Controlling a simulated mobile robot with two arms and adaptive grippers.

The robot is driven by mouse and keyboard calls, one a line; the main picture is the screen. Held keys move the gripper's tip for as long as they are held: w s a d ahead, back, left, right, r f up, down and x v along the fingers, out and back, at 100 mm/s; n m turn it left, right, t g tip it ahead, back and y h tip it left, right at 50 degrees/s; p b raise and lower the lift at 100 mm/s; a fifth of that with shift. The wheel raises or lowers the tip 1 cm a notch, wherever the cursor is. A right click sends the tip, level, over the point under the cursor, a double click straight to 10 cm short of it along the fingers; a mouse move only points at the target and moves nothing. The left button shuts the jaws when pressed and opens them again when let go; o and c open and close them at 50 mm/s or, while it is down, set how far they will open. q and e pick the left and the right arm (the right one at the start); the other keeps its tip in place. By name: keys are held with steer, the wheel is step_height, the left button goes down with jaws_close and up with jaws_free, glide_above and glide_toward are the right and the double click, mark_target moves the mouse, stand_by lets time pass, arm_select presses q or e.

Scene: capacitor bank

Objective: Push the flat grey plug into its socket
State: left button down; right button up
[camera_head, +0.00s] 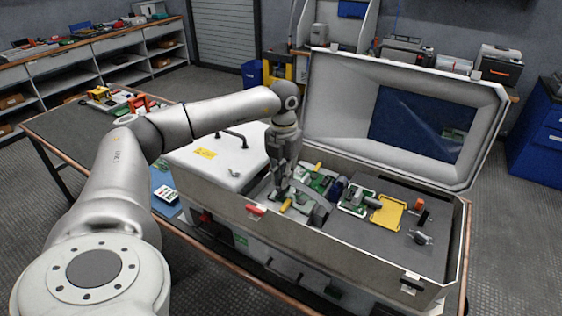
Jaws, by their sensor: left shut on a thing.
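My left gripper (281,188) points down into the left part of the open case (340,243), low over a green board with yellow-handled parts. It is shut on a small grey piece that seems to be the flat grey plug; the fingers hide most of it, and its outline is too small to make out. I cannot tell whether it touches a socket; the socket is not clearly visible, hidden by the gripper and the parts around it. A yellow handle (286,206) sits just beside the fingertips. My right gripper is not in view.
The case lid (400,120) stands open behind. The right panel carries a yellow plate (388,213), an orange part (420,204) and a small metal part (420,237). A white box (222,157) with a dark handle stands left of the gripper. The case's front wall is close.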

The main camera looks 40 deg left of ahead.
arm_select(q)
steer(key=shift+f+b, duration=0.4)
steer(key=shift+f, duration=0.2)
stand_by(0.5)
steer(key=c, duration=1.4)
jaws_free()
steer(key=shift+r, duration=0.1)
step_height(320, 180, up, 12)
steer(key=shift+f, duration=0.1)
